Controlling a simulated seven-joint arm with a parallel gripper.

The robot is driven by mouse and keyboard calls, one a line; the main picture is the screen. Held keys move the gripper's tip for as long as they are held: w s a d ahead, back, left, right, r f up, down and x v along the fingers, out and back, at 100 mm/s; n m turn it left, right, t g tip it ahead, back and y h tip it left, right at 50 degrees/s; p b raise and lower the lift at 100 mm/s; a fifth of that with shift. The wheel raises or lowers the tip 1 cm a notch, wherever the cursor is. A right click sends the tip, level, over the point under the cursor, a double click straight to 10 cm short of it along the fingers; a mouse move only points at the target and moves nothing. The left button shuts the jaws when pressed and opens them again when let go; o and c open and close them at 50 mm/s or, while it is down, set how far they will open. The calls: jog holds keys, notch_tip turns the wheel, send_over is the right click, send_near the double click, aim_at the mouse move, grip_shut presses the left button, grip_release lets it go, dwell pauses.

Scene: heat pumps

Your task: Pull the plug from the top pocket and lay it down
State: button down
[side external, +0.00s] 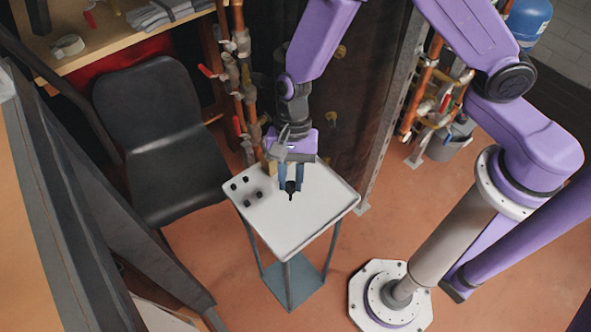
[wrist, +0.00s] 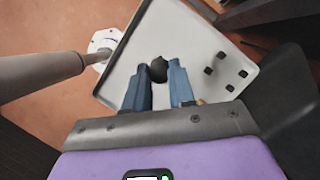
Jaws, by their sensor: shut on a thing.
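My gripper (side external: 291,180) is over the middle of the small white table, its blue fingers pointing down. It is shut on a small black plug (side external: 290,188), which sticks out below the fingertips. In the wrist view the plug (wrist: 158,70) is a dark rounded piece between the tips of my gripper (wrist: 160,73). I cannot tell whether the plug touches the table top. I cannot make out a top pocket; a tan block (side external: 271,167) is partly hidden behind my gripper.
The white table top (side external: 310,222) has a raised rim and is bare at the front and right. Several small black pieces (side external: 247,202) sit on its left part, also in the wrist view (wrist: 221,55). A black chair (side external: 165,150) stands left; copper pipes (side external: 240,90) rise behind.

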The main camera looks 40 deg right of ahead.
aim_at(290, 187)
jog(key=shift+f, duration=3.4)
jog(key=c, duration=0.9)
grip_release()
jog(key=shift+o, duration=0.2)
jog(key=shift+r, duration=0.1)
jog(key=shift+r, duration=5.45)
